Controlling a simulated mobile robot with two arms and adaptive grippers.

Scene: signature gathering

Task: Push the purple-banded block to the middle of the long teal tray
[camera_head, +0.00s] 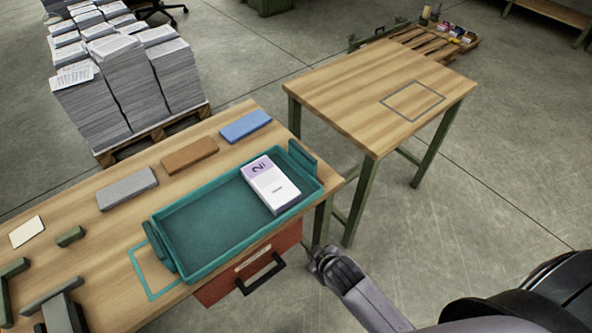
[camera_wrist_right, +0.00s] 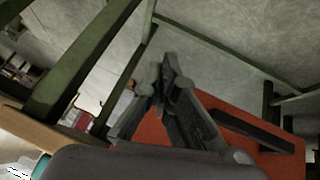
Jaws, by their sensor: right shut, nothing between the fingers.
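The white block with a purple band (camera_head: 271,185) lies flat inside the long teal tray (camera_head: 204,263), towards its right end. The band, marked with a 2, is at the block's far end. The tray's middle and left part are empty. My right gripper (camera_head: 322,258) is outside the tray, off the table's front right corner, apart from the block. In the right wrist view its fingers (camera_wrist_right: 166,72) are shut and empty, close to the red drawer front. My left gripper is not in view.
Grey (camera_head: 127,188), brown (camera_head: 189,155) and blue (camera_head: 246,126) blocks lie behind the tray. A red drawer with a black handle (camera_head: 261,273) hangs below the table. A second table (camera_head: 345,84) stands right, across a gap. Paper stacks (camera_head: 130,80) stand on a pallet behind.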

